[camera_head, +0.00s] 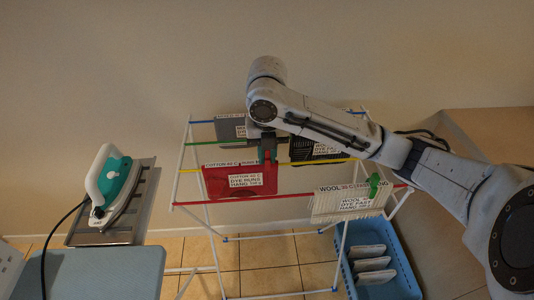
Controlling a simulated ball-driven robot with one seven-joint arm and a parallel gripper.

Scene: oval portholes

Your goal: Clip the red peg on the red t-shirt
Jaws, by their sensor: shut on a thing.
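The red t-shirt (214,184) hangs over the yellow rail of the drying rack and carries a white label reading "COTTON", "DYE RUNS". My gripper (267,153) points down at the shirt's upper right corner, by the yellow rail. It is shut on a small red thing, which I take for the red peg (267,157). The peg is mostly hidden by the fingers and blends with the shirt behind. I cannot tell whether it is around the shirt's edge or only close to it.
A grey cloth (226,129) and a dark cloth (302,150) hang behind. A cream wool garment (326,207) hangs front right with a green peg (374,185). A blue basket (400,282) stands below right. An iron (112,180) rests on the left.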

